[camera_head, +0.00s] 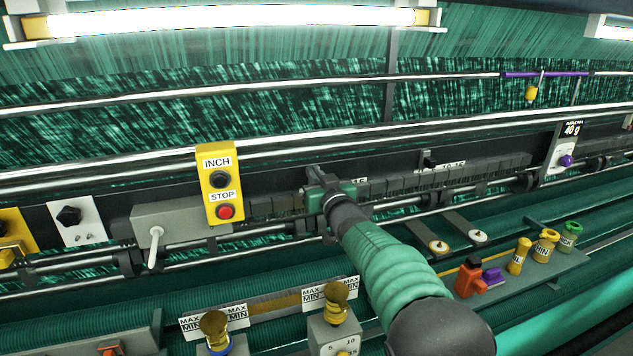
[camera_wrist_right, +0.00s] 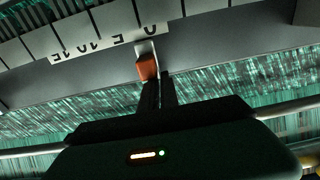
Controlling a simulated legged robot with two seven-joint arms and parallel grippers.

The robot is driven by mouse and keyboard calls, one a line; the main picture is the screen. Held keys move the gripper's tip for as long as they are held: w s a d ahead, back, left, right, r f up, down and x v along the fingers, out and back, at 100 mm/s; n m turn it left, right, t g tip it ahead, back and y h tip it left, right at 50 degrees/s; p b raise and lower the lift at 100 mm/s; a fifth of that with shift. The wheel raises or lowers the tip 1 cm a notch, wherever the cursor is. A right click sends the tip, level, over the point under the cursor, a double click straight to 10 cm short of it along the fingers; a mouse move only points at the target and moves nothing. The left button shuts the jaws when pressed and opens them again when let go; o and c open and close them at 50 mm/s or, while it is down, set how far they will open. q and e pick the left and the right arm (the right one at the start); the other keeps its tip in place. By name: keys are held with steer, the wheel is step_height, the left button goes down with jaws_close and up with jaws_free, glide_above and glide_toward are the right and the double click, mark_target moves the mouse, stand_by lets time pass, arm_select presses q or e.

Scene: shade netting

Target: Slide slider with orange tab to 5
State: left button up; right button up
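In the right wrist view, the slider's orange tab (camera_wrist_right: 148,68) sticks out below a white scale plate (camera_wrist_right: 108,43), close under its 0 mark; the numbers appear upside down. My right gripper's two dark fingers (camera_wrist_right: 159,78) lie side by side with almost no gap, tips just below the tab. The left finger is at or touching the tab's lower edge; nothing shows between the fingers. In the head view, my right gripper (camera_head: 316,176) is at the long dark rail and hides the tab and most of its scale. My left gripper is not in view.
A yellow INCH/STOP box (camera_head: 221,187) and a grey lever box (camera_head: 180,228) stand left of my right gripper. A second slider with a black tab (camera_head: 430,160) is to its right on the rail. Brass knobs (camera_head: 336,302) and a red device (camera_head: 470,278) are lower down.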

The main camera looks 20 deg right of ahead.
steer(key=shift+o, duration=1.2)
steer(key=shift+d+f+b, duration=0.2)
steer(key=shift+f+b, duration=0.1)
steer(key=shift+f, duration=0.45)
steer(key=shift+o, duration=0.5)
steer(key=shift+s+f+b, duration=0.15)
steer(key=shift+f+b, duration=0.2)
steer(key=shift+b, duration=0.15)
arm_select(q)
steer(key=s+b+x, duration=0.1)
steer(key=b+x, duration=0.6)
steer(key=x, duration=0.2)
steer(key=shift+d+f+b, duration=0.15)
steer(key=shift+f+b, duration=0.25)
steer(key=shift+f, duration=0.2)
arm_select(e)
steer(key=s+r, duration=0.1)
steer(key=s, duration=1.6)
steer(key=shift+s+d+r, duration=0.2)
steer(key=shift+s+d, duration=0.1)
steer(key=shift+s, duration=0.1)
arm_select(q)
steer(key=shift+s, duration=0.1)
